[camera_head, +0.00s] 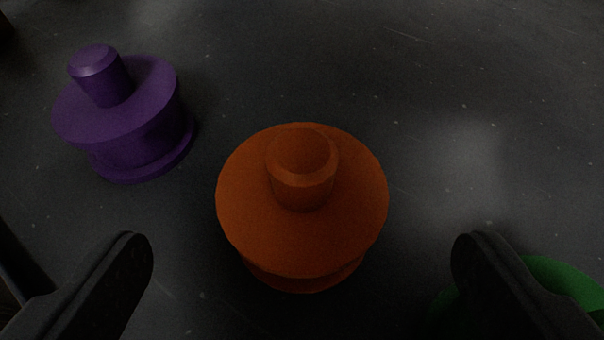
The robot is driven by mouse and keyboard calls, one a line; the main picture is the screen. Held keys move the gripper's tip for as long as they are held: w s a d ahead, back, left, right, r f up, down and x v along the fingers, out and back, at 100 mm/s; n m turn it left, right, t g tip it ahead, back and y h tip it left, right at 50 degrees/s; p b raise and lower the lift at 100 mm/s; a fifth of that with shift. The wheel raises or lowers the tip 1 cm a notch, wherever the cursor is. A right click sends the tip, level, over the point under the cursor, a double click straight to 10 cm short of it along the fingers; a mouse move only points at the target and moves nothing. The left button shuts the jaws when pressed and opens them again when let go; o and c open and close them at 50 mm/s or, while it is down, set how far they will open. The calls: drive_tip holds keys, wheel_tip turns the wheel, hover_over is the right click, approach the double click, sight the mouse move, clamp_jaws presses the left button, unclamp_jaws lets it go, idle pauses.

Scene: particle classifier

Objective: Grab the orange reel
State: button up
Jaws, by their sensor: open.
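The orange reel (300,235) stands upright on the dark surface near the middle of the view, with a round knob on top of its wide disc. My gripper (302,250) is open, with one black finger at the lower left and the other at the lower right. The reel shows between the two fingers, slightly farther off, with clear gaps on both sides. Neither finger appears to touch it.
A purple reel (120,125) stands at the upper left. A green object (565,280) is partly hidden behind the right finger at the lower right. The dark, speckled surface (420,60) is clear at the upper middle and right. A dark edge shows at the lower left.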

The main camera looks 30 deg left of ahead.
sight(302, 210)
drive_tip(key=b+x, duration=0.1)
drive_tip(key=x, duration=0.4)
drive_tip(key=shift+b, duration=0.35)
drive_tip(key=shift+r, duration=0.1)
drive_tip(key=c, duration=1.1)
